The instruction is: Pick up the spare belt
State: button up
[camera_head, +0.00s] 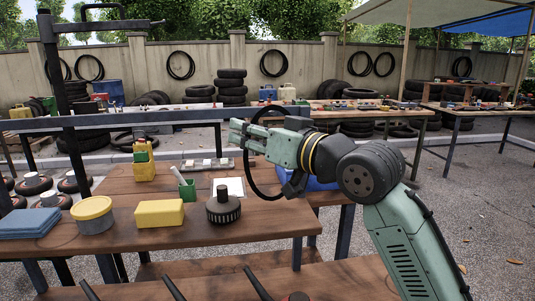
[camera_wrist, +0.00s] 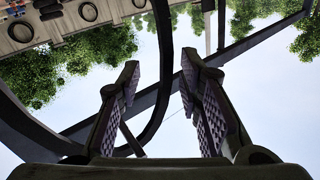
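A thin black loop, which looks like the spare belt (camera_head: 248,175), shows around my gripper (camera_head: 235,132) in the head view, reaching above and below it. In the wrist view a dark curved band (camera_wrist: 167,62) runs through the gap between the two fingers of my gripper (camera_wrist: 159,72), and a thicker dark arc lies at the left. The fingers are apart, with sky between them. I cannot tell whether the band touches a finger or what holds the loop up.
The wooden table (camera_head: 250,222) below bears a yellow block (camera_head: 159,213), a yellow-lidded tub (camera_head: 92,214), blue cloths (camera_head: 30,222) and a dark ribbed part (camera_head: 223,208). A dark metal frame (camera_head: 130,118) crosses at the left. Other tables and tyres stand behind.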

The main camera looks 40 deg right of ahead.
grip_shut()
dwell(0.6)
